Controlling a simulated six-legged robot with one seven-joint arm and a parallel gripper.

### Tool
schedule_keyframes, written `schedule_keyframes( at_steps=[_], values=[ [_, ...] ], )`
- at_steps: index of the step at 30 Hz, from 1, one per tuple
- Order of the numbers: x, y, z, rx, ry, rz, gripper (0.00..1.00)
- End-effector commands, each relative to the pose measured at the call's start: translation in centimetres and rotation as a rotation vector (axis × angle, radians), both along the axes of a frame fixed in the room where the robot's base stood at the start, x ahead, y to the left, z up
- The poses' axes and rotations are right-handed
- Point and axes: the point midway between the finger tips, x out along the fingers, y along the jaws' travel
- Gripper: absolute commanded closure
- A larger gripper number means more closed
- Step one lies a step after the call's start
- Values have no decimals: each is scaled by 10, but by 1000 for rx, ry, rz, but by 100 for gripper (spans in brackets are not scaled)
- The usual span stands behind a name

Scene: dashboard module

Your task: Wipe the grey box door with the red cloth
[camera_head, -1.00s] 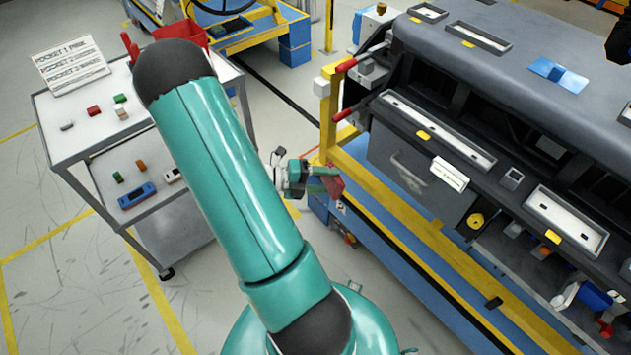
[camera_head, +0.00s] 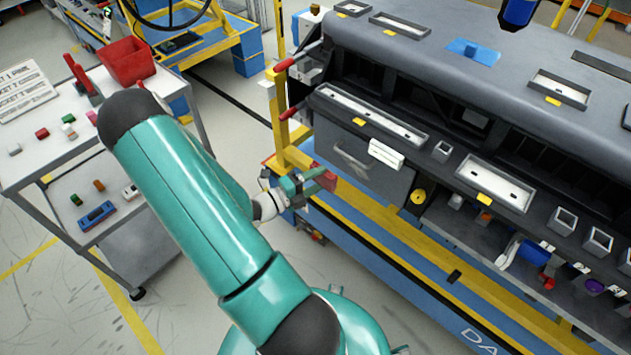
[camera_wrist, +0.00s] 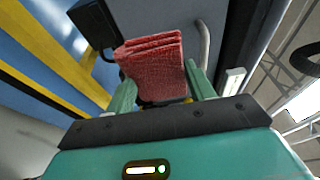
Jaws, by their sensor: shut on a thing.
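The grey box door (camera_head: 372,182) is a flat grey panel with a handle, low on the left part of the dashboard module in the head view. My gripper (camera_head: 318,182) is just left of the door's lower left edge. It is shut on the folded red cloth (camera_head: 325,177). In the wrist view the red cloth (camera_wrist: 153,70) stands between the two green fingers, in front of a grey surface (camera_wrist: 175,17) with a bar handle (camera_wrist: 204,45). I cannot tell whether the cloth touches the door.
A yellow post (camera_head: 279,120) with red-tipped levers stands left of the door. A yellow rail (camera_head: 400,225) runs below it. A white trolley (camera_head: 30,150) with a red bin (camera_head: 127,61) stands left of my arm.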

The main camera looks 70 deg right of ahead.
Motion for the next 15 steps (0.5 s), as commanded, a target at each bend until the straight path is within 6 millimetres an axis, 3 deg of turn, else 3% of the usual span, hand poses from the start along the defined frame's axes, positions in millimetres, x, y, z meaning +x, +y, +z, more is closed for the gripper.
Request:
schedule_keyframes(
  at_steps=[15],
  values=[
    [-19,-45,0,1,-1,-4,65]
  ],
)
